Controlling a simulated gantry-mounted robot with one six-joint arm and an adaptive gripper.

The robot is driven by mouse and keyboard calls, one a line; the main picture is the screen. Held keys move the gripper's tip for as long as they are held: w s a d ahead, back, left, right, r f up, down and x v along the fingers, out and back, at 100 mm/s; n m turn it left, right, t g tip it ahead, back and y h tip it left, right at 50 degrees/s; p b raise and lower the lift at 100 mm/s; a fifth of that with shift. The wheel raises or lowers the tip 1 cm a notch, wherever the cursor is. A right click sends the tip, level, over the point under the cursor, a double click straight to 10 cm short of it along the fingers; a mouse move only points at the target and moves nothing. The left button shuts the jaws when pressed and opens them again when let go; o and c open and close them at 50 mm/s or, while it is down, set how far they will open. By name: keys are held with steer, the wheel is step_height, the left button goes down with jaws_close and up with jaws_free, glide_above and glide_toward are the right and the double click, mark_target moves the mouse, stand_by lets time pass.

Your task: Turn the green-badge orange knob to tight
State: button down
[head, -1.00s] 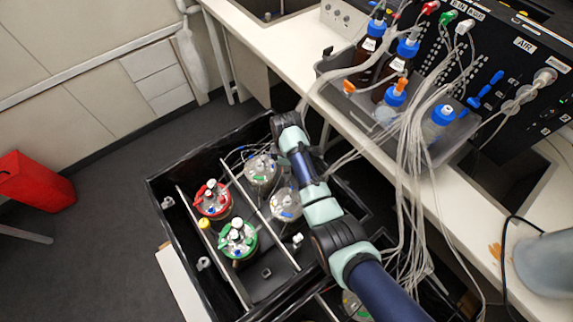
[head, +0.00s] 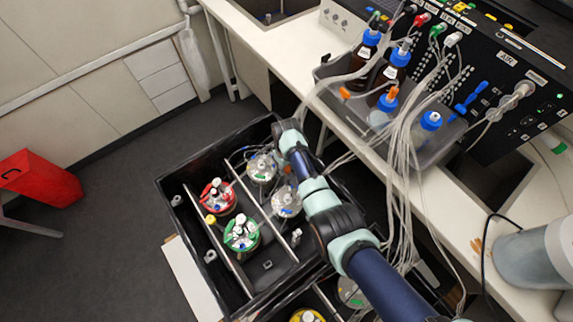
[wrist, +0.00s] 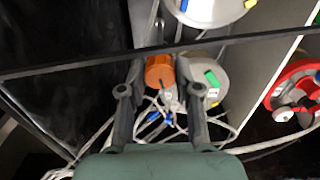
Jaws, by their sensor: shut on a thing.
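In the wrist view the orange knob (wrist: 160,70) is a short ribbed cylinder. It sits between the two fingers of my gripper (wrist: 162,76), which is shut on it. The green badge (wrist: 211,78) is on the pale round vessel lid (wrist: 212,92) just right of the knob, partly behind the right finger. In the head view my arm reaches over the black tray (head: 173,192), and its end is beside the far clear-lidded vessel (head: 262,167). My fingers and their hold on the knob are hidden there.
Red-lidded (head: 217,197) and green-lidded (head: 241,234) vessels stand left of the tray's divider. Another clear-lidded vessel (head: 286,201) is close to my arm. Loose tubes (head: 405,185) hang from the bench (head: 290,62) on the right. Blue-capped bottles (head: 395,66) stand on the bench.

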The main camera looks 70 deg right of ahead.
steer(key=m+p, duration=0.1)
steer(key=m, duration=0.3)
steer(key=shift+m, duration=2.3)
steer(key=c, duration=0.8)
jaws_free()
step_height(320, 180, up, 12)
